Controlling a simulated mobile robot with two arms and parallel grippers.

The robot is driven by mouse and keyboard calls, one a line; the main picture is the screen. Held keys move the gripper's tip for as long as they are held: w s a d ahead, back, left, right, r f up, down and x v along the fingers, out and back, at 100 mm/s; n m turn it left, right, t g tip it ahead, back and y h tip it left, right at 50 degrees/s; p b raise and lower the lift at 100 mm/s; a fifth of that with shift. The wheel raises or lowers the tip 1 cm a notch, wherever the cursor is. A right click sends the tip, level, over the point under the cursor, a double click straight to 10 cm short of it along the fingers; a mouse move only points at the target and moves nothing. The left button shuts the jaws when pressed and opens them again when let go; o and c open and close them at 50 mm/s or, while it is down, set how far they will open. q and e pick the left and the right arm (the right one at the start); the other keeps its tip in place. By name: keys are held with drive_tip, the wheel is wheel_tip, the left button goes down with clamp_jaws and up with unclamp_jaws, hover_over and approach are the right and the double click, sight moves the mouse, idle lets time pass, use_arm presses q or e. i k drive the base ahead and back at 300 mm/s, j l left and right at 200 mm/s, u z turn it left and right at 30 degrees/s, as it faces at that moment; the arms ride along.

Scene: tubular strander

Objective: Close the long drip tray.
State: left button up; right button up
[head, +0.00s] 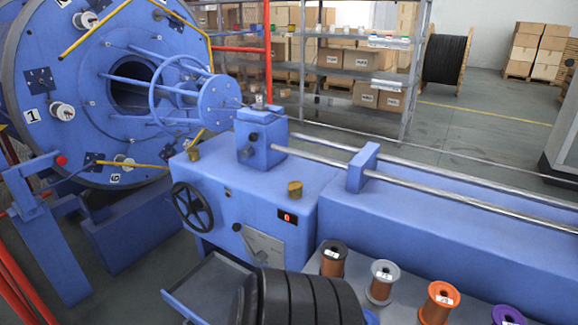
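A long dark tray with a blue rim (178,306), which looks like the drip tray, sticks out from the front of the blue machine housing (330,225) at bottom centre-left. It stands pulled out, low below the handwheel and the grey plate. Its near end is cut off by the picture's bottom edge, and its right side is partly hidden by a black ribbed object (300,297). No handle on the tray can be made out.
A black handwheel (192,206) juts out above the tray. A blue post (55,250) and red rails (25,285) stand at left. Several wire spools (381,281) sit on a grey surface at lower right. Grey floor (130,285) shows left of the tray.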

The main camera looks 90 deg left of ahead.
sight(204, 295)
drive_tip(key=i+u, duration=0.1)
drive_tip(key=u, duration=0.7)
drive_tip(key=i+l+u, duration=0.1)
drive_tip(key=u, duration=0.35)
drive_tip(key=l+u, duration=0.15)
drive_tip(key=u, duration=2.3)
drive_tip(key=i+j, duration=0.1)
drive_tip(key=j+z, duration=0.1)
drive_tip(key=j, duration=0.2)
drive_tip(key=i, duration=0.05)
